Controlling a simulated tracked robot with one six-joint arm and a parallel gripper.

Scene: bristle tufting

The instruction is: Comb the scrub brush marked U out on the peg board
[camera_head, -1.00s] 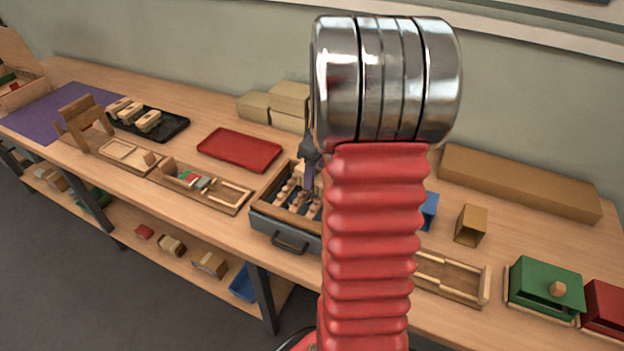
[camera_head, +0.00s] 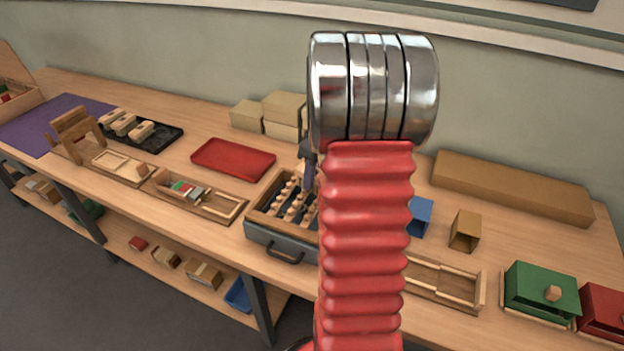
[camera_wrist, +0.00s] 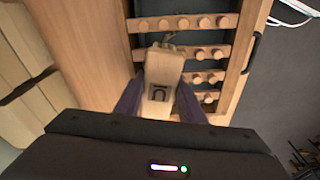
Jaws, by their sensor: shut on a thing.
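The scrub brush (camera_wrist: 158,92) is a pale wooden block with a dark U mark on its near end. My gripper (camera_wrist: 159,103) is shut on it, with one dark finger on each side. In the wrist view the brush lies over the peg board (camera_wrist: 222,95), its far end near the rows of pegs. I cannot tell if it touches them. In the head view the peg board (camera_head: 262,205) is a wooden-framed box with several rows of round pegs. My gripper (camera_head: 309,172) is over its back part there. My arm hides the board's right side, and the brush is not clear.
A red tray (camera_head: 233,159) lies left of the board, with a black tray (camera_head: 165,140) of several pale blocks beyond. Cardboard boxes (camera_head: 283,107) stand behind. A blue bin (camera_head: 420,215), a small brown box (camera_head: 465,231) and a green box (camera_head: 541,291) are to the right.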

